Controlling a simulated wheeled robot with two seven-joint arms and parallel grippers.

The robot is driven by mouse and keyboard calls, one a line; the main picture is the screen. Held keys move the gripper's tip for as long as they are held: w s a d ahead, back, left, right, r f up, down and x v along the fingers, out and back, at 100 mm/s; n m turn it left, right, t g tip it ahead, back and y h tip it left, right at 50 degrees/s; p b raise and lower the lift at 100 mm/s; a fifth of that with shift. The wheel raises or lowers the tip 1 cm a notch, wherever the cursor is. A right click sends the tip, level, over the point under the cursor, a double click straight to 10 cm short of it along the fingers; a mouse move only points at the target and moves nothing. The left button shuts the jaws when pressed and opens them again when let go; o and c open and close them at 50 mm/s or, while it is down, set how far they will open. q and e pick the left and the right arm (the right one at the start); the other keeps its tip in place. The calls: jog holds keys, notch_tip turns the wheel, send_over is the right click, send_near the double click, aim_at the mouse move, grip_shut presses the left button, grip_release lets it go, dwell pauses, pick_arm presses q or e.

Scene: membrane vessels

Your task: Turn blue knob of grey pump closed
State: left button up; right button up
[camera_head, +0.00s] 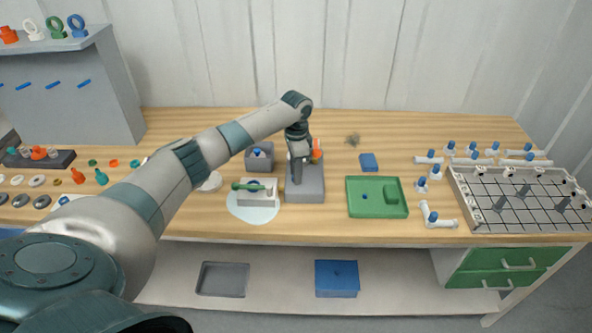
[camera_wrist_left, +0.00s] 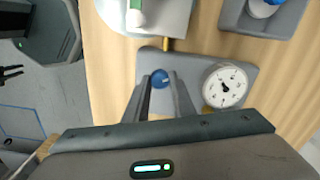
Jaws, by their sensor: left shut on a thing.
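The grey pump (camera_head: 312,188) stands on the wooden bench, near the middle in the head view. In the left wrist view its grey body (camera_wrist_left: 205,72) carries a blue knob (camera_wrist_left: 160,77) and a round white dial gauge (camera_wrist_left: 225,86). My left gripper (camera_head: 297,182) reaches down over the pump. In the left wrist view its two fingertips (camera_wrist_left: 160,80) are at either side of the blue knob and shut on it. In the head view the gripper hides the knob. My right gripper is not in view.
Left of the pump, a white block with a green handle (camera_head: 250,187) stands on a round pale disc (camera_head: 240,208). A grey box (camera_head: 260,160) is behind it. A green tray (camera_head: 361,209) lies to the right, with bare bench between. A gridded tray (camera_head: 490,218) is far right.

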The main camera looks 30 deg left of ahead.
pick_arm(q)
jog(key=m, duration=0.5)
jog(key=shift+r, duration=0.1)
jog(key=shift+m, duration=0.3)
jog(key=o, duration=1.1)
jog(key=shift+c, duration=0.2)
jog(key=shift+r, duration=0.55)
notch_tip(320, 180, up, 16)
jog(key=b, duration=0.5)
jog(key=shift+r, duration=0.15)
